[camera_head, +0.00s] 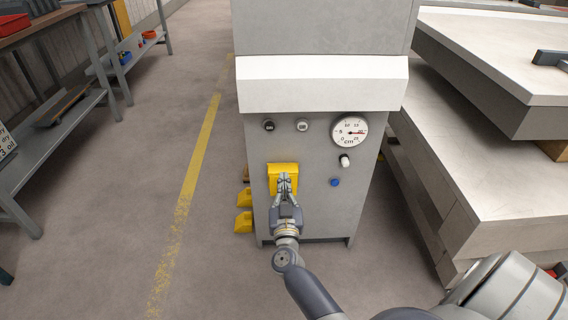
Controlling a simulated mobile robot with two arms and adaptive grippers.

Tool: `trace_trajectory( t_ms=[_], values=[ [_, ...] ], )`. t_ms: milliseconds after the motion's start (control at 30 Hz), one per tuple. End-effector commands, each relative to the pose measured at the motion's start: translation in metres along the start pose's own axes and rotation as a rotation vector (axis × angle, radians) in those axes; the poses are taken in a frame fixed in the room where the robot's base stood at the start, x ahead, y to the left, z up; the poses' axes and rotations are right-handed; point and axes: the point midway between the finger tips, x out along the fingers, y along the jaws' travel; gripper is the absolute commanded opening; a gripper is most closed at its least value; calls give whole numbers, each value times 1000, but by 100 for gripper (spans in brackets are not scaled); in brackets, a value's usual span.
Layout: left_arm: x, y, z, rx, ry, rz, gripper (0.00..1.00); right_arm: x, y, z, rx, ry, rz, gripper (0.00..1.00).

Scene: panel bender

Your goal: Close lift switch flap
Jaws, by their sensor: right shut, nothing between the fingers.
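A yellow flap (275,169) sits on the front of the grey machine cabinet (325,215), left of its middle. My right gripper (284,181) is in front of the flap, its fingers together and nothing between them. The fingers cover the middle of the flap. I cannot tell whether the fingertips touch it, or whether the flap is fully closed. The switch behind it is hidden. My left gripper is not in view.
The cabinet also carries a round gauge (349,131), a white knob (344,161) and a blue button (335,182). Large stacked slabs (490,170) stand close on the right. A workbench (50,110) is at the left. The floor (130,190) between is clear.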

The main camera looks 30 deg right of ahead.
Motion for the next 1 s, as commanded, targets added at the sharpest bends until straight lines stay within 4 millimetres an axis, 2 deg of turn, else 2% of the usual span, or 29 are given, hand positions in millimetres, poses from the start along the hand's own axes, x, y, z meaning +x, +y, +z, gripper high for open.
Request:
trace_trajectory(
  t_ms=[33,100,367,600,1000],
  values=[
    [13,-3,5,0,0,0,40,3,0,-10,3,-18,1,0],
    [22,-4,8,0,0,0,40,5,0,-12,3,-43,1,0],
    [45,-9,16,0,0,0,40,20,0,-46,3,-55,1,0],
    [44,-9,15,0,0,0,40,2,0,-43,0,-55,0,0],
    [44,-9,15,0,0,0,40,0,0,-43,0,-54,0,0]
  ],
)
